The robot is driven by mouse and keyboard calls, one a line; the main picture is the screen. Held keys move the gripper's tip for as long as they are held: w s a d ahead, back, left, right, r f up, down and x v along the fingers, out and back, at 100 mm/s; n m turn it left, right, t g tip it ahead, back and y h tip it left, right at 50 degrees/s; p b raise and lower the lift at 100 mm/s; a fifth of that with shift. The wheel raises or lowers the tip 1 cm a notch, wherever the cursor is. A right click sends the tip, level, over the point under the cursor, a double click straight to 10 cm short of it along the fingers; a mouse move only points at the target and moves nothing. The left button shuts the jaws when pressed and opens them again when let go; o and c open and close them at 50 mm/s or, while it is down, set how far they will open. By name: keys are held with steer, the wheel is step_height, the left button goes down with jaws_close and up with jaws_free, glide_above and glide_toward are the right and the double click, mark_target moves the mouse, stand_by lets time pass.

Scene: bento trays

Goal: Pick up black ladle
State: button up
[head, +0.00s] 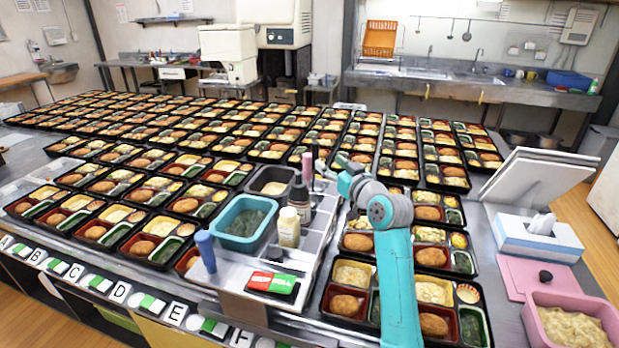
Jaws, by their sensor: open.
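My arm is teal and grey and reaches over the trays from the lower right. My gripper (334,168) is open, beside the tall items at the right end of the grey caddy (309,240). I see no black ladle that I can name with certainty. A slim upright pink handle (307,166) stands just left of my gripper, with a dark thin shape close by; what they belong to is unclear. Ladle-like utensils (466,33) hang on the far wall above the sink, well away from my gripper.
A teal tub (245,222) of green food, a grey tub (271,182), a dark bottle (299,190) and a cream bottle (289,228) crowd the caddy. Filled bento trays (149,245) cover the table. A tissue box (540,236) and pink tub (570,300) stand at right.

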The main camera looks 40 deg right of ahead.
mark_target(317, 152)
steer(key=w, duration=0.3)
steer(key=w+d, duration=0.1)
steer(key=w, duration=0.5)
steer(key=shift+w+d, duration=0.25)
steer(key=shift+w, duration=0.1)
jaws_close()
